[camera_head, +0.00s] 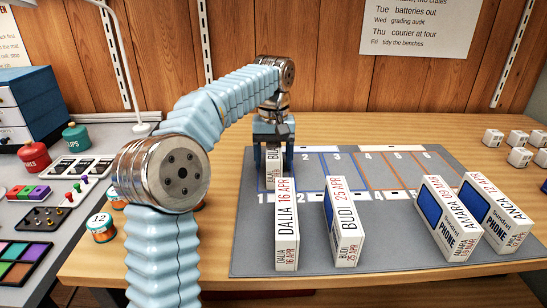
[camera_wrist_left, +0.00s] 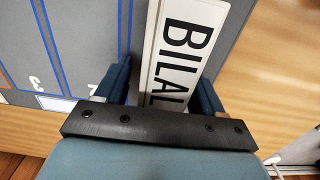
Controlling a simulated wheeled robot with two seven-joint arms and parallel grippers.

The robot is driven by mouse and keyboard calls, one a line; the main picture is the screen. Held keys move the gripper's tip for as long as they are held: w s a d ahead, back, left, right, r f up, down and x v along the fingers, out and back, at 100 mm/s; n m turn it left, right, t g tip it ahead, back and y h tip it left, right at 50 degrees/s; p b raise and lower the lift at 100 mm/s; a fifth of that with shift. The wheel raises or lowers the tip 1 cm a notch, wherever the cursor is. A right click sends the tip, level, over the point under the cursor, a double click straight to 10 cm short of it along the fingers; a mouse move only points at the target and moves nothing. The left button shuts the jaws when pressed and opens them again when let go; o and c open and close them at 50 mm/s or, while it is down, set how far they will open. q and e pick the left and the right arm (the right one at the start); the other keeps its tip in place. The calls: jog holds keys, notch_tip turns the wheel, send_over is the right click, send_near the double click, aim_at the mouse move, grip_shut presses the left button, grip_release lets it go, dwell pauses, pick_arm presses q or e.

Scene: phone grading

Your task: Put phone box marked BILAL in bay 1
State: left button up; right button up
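The white phone box marked BILAL (camera_head: 272,170) stands at the back left of the grey mat (camera_head: 240,240), in the leftmost bay column, behind the near "1" mark. The DALIA box and my gripper hide much of it. In the left wrist view the BILAL box (camera_wrist_left: 178,45) shows its lettering between my fingers. My left gripper (camera_head: 273,158) points down over the box, one finger on each side. Narrow gaps show between fingers and box, so it looks open around it. The box's base is hidden. My right gripper is not in view.
The DALIA box (camera_head: 287,235) and BUDI box (camera_head: 346,225) stand in front of the bays. Bays right of the BILAL box look empty. Small white blocks (camera_head: 518,138) sit at far right.

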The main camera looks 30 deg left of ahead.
pick_arm(q)
notch_tip(320, 180, up, 8)
jog(key=shift+f+p, duration=0.1)
jog(key=shift+p, duration=0.4)
